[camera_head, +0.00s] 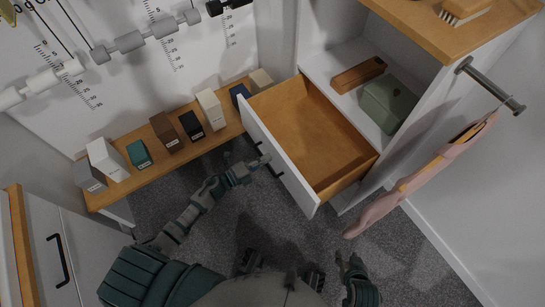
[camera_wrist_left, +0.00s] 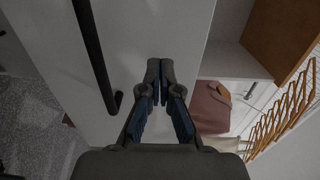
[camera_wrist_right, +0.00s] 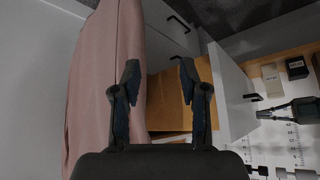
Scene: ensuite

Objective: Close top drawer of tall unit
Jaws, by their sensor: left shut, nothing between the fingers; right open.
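The top drawer (camera_head: 305,125) of the white tall unit (camera_head: 420,85) is pulled out, its wooden inside empty. My left gripper (camera_head: 264,160) is shut and empty at the outer face of the white drawer front (camera_head: 270,145), close to the dark handle. In the left wrist view its fingertips (camera_wrist_left: 160,72) are in front of the white panel, right of the black handle (camera_wrist_left: 95,50); contact is unclear. My right gripper (camera_wrist_right: 160,75) is open and empty. In the right wrist view, the drawer (camera_wrist_right: 168,100) is beyond its fingers.
A pink towel (camera_head: 415,185) hangs from a rail (camera_head: 490,85) right of the unit; it is close to my right gripper in its wrist view (camera_wrist_right: 105,70). A green box (camera_head: 388,103) and brown case (camera_head: 358,75) sit inside the unit. A wooden shelf (camera_head: 105,198) with several small boxes is left.

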